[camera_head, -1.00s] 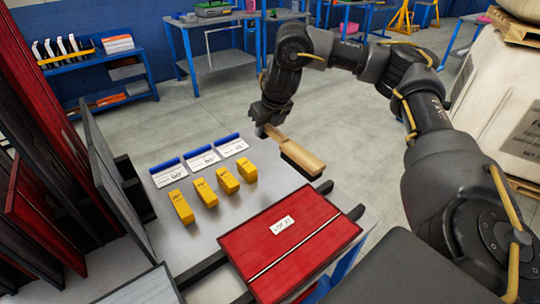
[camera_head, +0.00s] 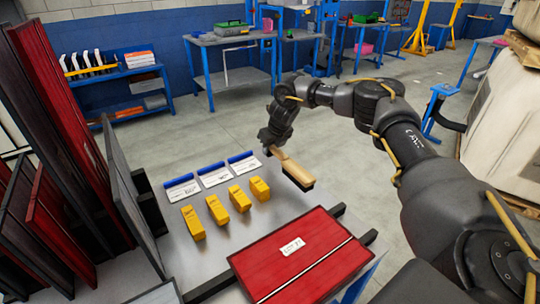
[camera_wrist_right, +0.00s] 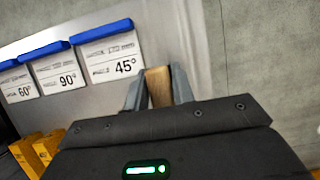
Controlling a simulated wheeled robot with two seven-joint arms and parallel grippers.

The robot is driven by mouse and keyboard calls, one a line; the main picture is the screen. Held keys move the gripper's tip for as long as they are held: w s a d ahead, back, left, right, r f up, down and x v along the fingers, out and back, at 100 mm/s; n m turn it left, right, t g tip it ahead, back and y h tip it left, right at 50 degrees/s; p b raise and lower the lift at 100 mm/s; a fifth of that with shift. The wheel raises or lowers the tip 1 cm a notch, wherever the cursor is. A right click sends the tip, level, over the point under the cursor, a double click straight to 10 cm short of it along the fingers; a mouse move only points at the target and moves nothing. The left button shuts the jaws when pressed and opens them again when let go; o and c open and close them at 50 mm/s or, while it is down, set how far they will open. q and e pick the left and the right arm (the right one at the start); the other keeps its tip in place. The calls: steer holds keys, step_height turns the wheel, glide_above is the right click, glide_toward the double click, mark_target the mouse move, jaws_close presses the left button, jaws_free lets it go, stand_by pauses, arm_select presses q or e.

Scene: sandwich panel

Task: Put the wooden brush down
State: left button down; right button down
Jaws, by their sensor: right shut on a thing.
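The wooden brush (camera_head: 296,172) has a light wooden handle and back with dark bristles beneath. My right gripper (camera_head: 270,146) is shut on its handle end, near the far right part of the grey table. In the right wrist view, the brush handle (camera_wrist_right: 158,87) shows between the two fingers of the right gripper (camera_wrist_right: 159,90). The bristle end points toward the red panel. I cannot tell whether the bristles touch the table. My left gripper is not in view.
A red panel (camera_head: 275,262) with a white label lies on dark rails at the table's front. Several yellow blocks (camera_head: 240,199) stand left of the brush. White angle cards with blue tops (camera_head: 214,176) stand behind them. Upright panels (camera_head: 130,196) line the left side.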

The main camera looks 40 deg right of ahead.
mark_target(270, 154)
steer(key=shift+w+d+f, duration=0.15)
steer(key=shift+w+f, duration=0.05)
steer(key=shift+f, duration=0.2)
steer(key=shift+w+f, duration=0.1)
steer(key=shift+f, duration=1.45)
steer(key=shift+f, duration=0.15)
steer(key=c, duration=1.2)
jaws_free()
steer(key=shift+o, duration=0.2)
